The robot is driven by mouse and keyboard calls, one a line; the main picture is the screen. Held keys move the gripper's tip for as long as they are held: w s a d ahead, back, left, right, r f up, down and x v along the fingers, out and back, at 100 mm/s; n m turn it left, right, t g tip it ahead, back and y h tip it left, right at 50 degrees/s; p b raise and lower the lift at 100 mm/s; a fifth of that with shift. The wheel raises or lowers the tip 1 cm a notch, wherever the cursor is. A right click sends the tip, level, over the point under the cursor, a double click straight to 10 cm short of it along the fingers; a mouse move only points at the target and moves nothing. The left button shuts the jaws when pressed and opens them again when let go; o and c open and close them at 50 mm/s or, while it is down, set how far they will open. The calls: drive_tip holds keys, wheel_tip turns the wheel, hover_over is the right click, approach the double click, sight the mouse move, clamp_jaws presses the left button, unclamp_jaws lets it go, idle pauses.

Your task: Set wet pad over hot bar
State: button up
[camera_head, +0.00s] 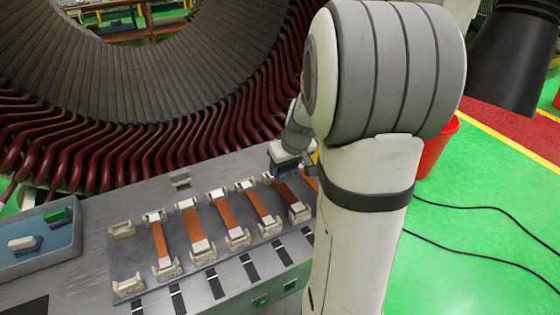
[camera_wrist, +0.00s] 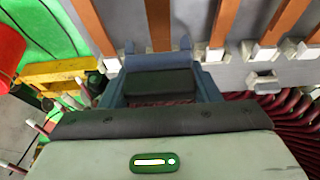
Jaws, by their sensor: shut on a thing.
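My gripper (camera_head: 288,152) is at the back right of the bench, partly hidden by my arm, above the far ends of the rightmost bars. In the wrist view my gripper (camera_wrist: 157,68) is shut on what looks like the wet pad (camera_wrist: 160,84), a dark green block with blue-grey around it. A copper bar (camera_wrist: 158,22) runs up the picture from the held pad; I cannot tell whether the pad touches it. Other copper bars (camera_head: 225,215) lie in white end holders on the dark plate. I cannot tell which bar is hot.
A blue tray (camera_head: 72,262) at the left holds one green-topped and one white-topped block (camera_head: 24,243). The stator (camera_head: 150,85) with dark red coil ends rises close behind the bench. A red bin (camera_head: 440,148) and black cables are at the right. Black strips line the bench front.

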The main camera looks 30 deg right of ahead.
sight(283, 187)
drive_tip(key=shift+a+f+b, duration=0.15)
drive_tip(key=shift+f+b, duration=2.8)
drive_tip(key=shift+f, duration=0.4)
drive_tip(key=o, duration=1.1)
drive_tip(key=shift+r, duration=0.1)
